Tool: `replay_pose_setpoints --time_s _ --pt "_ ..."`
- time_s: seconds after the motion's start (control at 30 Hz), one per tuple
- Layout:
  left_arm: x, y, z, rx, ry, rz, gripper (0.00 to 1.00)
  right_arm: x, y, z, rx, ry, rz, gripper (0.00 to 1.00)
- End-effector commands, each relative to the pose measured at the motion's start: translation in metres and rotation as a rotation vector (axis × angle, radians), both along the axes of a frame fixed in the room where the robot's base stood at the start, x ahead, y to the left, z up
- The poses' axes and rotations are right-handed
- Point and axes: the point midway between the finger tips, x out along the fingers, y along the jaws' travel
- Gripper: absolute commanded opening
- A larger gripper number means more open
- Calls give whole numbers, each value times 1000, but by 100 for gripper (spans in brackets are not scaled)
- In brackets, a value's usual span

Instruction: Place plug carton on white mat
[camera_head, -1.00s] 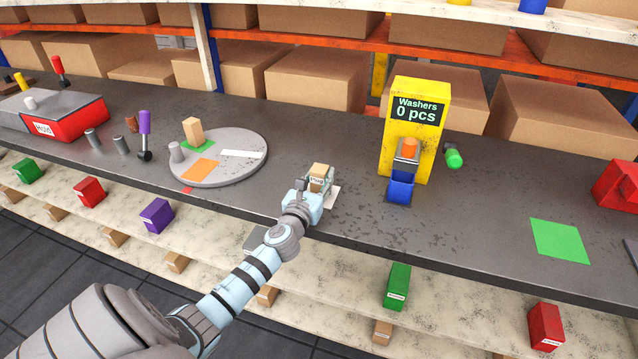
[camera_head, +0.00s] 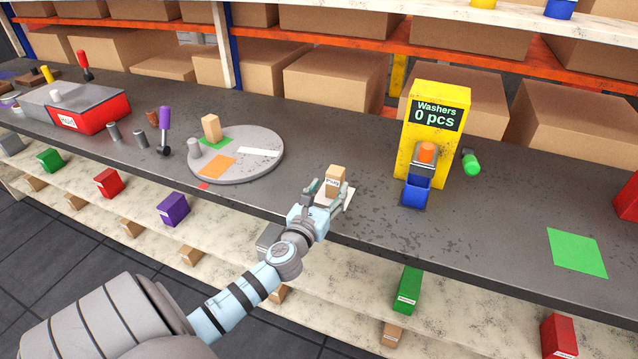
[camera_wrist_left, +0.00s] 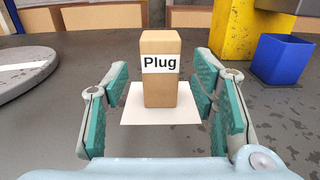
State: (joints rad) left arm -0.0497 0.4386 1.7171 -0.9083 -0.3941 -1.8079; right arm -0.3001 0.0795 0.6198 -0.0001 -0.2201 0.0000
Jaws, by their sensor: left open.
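The plug carton (camera_head: 336,180) is a small brown box with a white "Plug" label. It stands upright on the white mat (camera_head: 347,199) near the front edge of the grey counter. In the left wrist view the carton (camera_wrist_left: 160,68) stands upright on the white mat (camera_wrist_left: 133,112), centred ahead of the fingers. My left gripper (camera_head: 322,192) is open, its fingers to either side of and short of the carton, with a gap on both sides in the left wrist view (camera_wrist_left: 160,110). My right gripper is not in view.
A yellow washer dispenser (camera_head: 437,125) with a blue bin (camera_head: 416,190) stands to the right. A grey round turntable (camera_head: 262,165) with coloured patches and a wooden block lies to the left. A green mat (camera_head: 577,253) lies at the right. The counter between is clear.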

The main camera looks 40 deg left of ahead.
Motion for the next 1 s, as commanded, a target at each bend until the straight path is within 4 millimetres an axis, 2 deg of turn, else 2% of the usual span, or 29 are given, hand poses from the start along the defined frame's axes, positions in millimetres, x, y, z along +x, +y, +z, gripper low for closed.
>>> replay_pose_setpoints --time_s 0.13,0.3,0.87,0.93,0.97,1.0 --pt "-38 -13 0 0 2 -2 52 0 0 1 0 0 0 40" --pt "-62 -21 1 0 0 -1 52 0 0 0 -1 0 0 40" --pt "-65 -22 1 -5 -2 1 52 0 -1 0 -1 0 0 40" --pt "-69 -20 -2 -84 -11 25 52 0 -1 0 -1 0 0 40" --pt "-73 -19 -5 -163 -22 51 52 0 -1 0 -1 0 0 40" --pt "-82 -18 -13 -318 -42 100 52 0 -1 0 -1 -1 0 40"
